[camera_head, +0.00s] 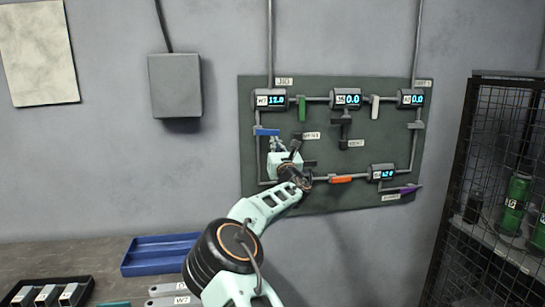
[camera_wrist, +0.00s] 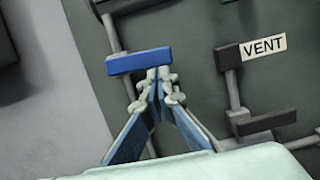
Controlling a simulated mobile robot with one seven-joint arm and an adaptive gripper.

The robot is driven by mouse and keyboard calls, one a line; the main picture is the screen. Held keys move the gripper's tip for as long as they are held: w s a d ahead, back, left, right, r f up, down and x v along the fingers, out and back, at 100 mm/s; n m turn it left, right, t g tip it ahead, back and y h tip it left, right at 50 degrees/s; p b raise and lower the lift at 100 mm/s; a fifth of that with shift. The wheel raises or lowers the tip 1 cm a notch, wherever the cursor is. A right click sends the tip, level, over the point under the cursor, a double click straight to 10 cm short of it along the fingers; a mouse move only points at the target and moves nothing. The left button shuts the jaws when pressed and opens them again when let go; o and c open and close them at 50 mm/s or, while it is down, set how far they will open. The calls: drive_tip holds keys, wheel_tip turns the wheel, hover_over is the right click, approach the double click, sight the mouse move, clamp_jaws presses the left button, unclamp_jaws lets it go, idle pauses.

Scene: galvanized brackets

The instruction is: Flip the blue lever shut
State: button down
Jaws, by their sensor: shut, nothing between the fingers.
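The blue lever (camera_head: 267,132) sits on the left vertical pipe of the dark green wall panel (camera_head: 340,190). It lies about crosswise to that pipe. In the wrist view the blue lever (camera_wrist: 139,61) is a flat blue bar, slightly tilted, just beyond my fingertips. My gripper (camera_wrist: 158,76) is shut and empty, with its tips at the lever's lower right part. They look touching or very near; I cannot tell which. In the head view my gripper (camera_head: 277,148) is just below the lever, and my wrist hides part of the lower left panel.
A green lever (camera_head: 302,108), a white lever (camera_head: 375,107), an orange lever (camera_head: 341,180) and a purple lever (camera_head: 408,189) are on the same panel. The VENT label (camera_wrist: 263,46) and a dark valve are right of my gripper. A wire cage (camera_head: 480,180) stands at right.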

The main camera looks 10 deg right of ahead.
drive_tip(key=shift+d+r+n+b, duration=0.1)
drive_tip(key=shift+r+n+b, duration=0.05)
drive_tip(key=shift+n+b, duration=0.3)
